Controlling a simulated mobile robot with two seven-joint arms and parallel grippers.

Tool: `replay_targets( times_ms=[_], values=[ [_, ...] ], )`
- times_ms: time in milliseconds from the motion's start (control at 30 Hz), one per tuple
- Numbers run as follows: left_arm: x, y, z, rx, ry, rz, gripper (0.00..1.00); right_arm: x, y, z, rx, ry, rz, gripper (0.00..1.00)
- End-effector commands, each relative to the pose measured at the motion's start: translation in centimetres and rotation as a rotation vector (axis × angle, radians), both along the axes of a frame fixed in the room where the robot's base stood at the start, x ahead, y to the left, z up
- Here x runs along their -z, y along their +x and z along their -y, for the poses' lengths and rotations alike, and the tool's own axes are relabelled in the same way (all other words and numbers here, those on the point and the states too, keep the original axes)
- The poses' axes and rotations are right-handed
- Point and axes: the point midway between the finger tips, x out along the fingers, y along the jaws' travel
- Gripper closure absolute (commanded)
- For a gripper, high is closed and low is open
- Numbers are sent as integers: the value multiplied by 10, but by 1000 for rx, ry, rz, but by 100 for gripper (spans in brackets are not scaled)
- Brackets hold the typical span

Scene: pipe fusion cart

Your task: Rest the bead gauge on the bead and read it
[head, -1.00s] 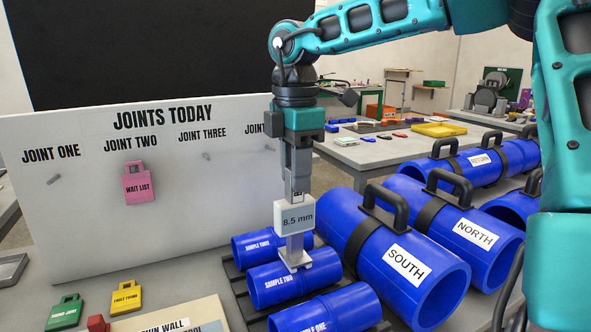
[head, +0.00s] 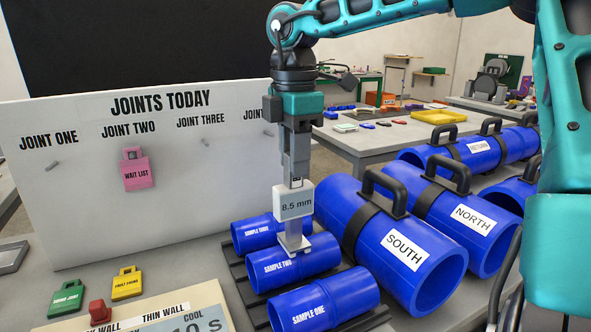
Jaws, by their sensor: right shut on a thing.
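The bead gauge (head: 294,204) is a pale box with a grey stem and forked foot; its face reads "8.5 mm". My right gripper (head: 296,180) is shut on its top and holds it upright. The foot is at the top of the blue pipe labelled SAMPLE TWO (head: 322,258), near its middle, and appears to touch it. The bead under the foot is hidden. The SAMPLE THREE pipe (head: 262,228) lies behind and the SAMPLE ONE pipe (head: 345,292) in front, on a dark rack. My left gripper is not in view.
Large blue pipes with black handles, SOUTH (head: 440,272) and NORTH (head: 497,249), lie close on the right. A white JOINTS TODAY board (head: 90,225) stands behind left, with a pink WAIT LIST tag (head: 136,174). Green (head: 67,298) and yellow (head: 127,283) tags lie on the bench.

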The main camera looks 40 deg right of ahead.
Motion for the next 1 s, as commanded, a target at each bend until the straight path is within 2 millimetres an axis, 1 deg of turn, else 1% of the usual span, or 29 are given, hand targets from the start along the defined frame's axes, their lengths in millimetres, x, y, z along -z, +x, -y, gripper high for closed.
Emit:
replay_targets(
  times_ms=[33,833,1000],
  values=[
    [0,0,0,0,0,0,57,2,-1,0,0,3,-5,100],
    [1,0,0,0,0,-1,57,3,-1,0,0,2,-8,100],
    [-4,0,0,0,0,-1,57,-3,-1,0,0,1,-7,100]
  ],
)
